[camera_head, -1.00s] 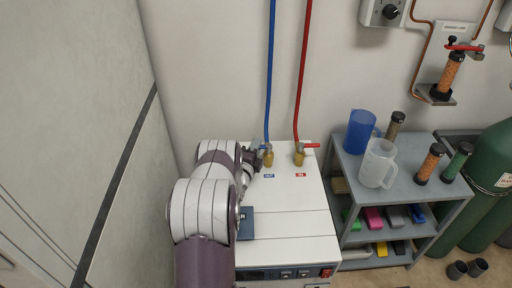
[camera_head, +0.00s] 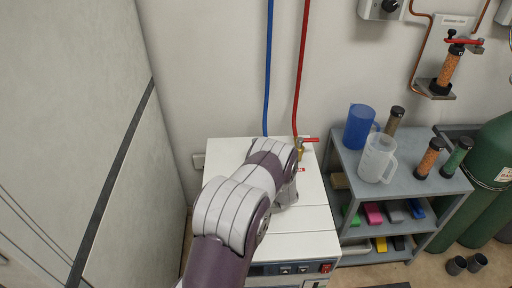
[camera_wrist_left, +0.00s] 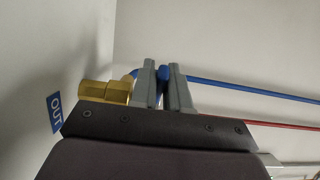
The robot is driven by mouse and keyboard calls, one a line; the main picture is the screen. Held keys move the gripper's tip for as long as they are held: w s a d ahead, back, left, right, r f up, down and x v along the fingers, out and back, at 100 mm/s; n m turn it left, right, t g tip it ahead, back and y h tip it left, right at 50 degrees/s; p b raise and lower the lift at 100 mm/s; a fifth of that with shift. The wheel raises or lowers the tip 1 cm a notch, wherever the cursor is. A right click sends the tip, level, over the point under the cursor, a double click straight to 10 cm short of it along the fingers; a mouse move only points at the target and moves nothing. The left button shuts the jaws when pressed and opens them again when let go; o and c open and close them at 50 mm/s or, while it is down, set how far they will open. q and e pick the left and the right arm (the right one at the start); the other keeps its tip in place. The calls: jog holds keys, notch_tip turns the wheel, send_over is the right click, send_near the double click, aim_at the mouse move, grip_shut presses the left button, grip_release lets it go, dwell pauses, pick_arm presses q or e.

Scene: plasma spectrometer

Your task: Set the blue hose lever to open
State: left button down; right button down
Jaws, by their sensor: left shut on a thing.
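The blue hose (camera_head: 268,70) runs down the wall to the back of the white instrument (camera_head: 228,150). Its fitting and lever are hidden behind my left arm in the head view. The left wrist view shows the brass fitting (camera_wrist_left: 105,92) beside the blue "OUT" label (camera_wrist_left: 55,112). My left gripper (camera_wrist_left: 165,82) is shut on the blue lever (camera_wrist_left: 163,73), whose end shows between the two grey fingers. The blue hose passes behind the fingers to the right. The lever's exact angle is hard to tell. My right gripper is not in view.
The red hose (camera_head: 301,70) and its red lever (camera_head: 310,140) stand close to the right of my left arm. A grey shelf (camera_head: 401,171) with a blue jug (camera_head: 358,128) and a clear jug (camera_head: 376,160) stands farther right. A pale panel (camera_head: 70,100) borders the left.

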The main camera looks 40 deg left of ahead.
pick_arm(q)
jog(key=n+g, duration=0.1)
jog(key=d+n+g+y+b, duration=0.1)
jog(key=g+y, duration=0.1)
jog(key=g, duration=0.1)
jog(key=shift+d+f+n, duration=0.15)
jog(key=shift+f+n, duration=0.1)
jog(key=shift+n, duration=0.15)
jog(key=n+g+b, duration=0.1)
jog(key=g+b, duration=0.1)
jog(key=shift+d+f+n+g+y, duration=0.1)
jog(key=shift+d+n+g+y, duration=0.2)
jog(key=shift+n+g, duration=0.1)
jog(key=n+g+b, duration=0.1)
jog(key=g, duration=0.1)
jog(key=n+g+b, duration=0.1)
jog(key=g+b, duration=0.1)
jog(key=d+n+g+b, duration=0.1)
jog(key=g, duration=0.1)
jog(key=shift+w+d+n+b, duration=0.1)
jog(key=shift+w+n+b, duration=0.2)
jog(key=shift+n, duration=0.1)
jog(key=shift+w+d+n+g+b, duration=0.15)
jog(key=shift+n+g+b, duration=0.25)
jog(key=shift+g+b, duration=0.25)
jog(key=shift+d+r+n+g+b, duration=0.1)
jog(key=shift+r+n+g+b, duration=0.15)
jog(key=shift+n+g+b, duration=0.25)
jog(key=shift+h, duration=0.4)
